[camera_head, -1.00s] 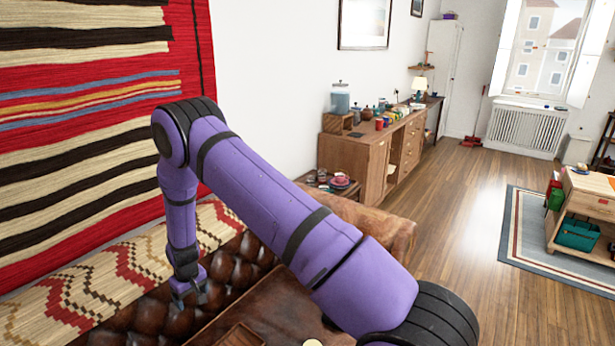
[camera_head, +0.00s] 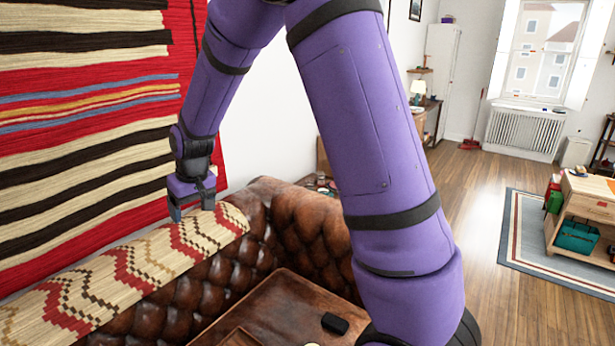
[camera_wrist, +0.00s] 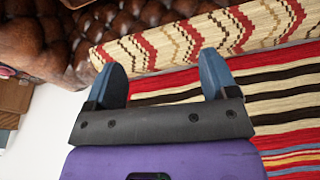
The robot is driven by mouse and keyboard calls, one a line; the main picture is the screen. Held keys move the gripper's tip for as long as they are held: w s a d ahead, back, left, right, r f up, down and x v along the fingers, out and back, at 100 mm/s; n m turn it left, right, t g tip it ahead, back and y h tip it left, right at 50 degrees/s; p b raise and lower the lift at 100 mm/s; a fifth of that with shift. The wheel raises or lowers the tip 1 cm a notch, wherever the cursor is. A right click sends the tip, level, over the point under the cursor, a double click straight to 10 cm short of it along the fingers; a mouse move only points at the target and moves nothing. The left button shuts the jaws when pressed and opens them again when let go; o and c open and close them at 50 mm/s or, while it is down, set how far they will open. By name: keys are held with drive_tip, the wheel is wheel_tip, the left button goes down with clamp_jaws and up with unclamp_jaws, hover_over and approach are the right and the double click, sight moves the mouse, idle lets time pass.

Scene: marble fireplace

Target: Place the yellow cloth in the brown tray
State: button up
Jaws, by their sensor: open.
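My gripper (camera_head: 192,209) is open and empty, raised near the wall hanging and just above the patterned throw on the sofa back. Its two blue fingers stand apart in the wrist view (camera_wrist: 162,68), with nothing between them. A brown tray (camera_head: 238,338) shows only in part at the bottom edge of the head view, on the sofa seat. I cannot make out a yellow cloth in either view. A small pale sliver at the bottom edge is too cut off to identify.
A striped hanging (camera_head: 90,130) covers the left wall. Open floor (camera_head: 480,210) lies to the right.

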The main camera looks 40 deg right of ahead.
drive_tip(key=s+d+r+t, duration=0.1)
drive_tip(key=s+d+r, duration=0.2)
drive_tip(key=s+r, duration=1.15)
drive_tip(key=s+d+r+m+t+h, duration=0.1)
drive_tip(key=s+d+r, duration=0.2)
drive_tip(key=s, duration=1.6)
drive_tip(key=shift+s+t, duration=0.25)
drive_tip(key=shift+t, duration=0.05)
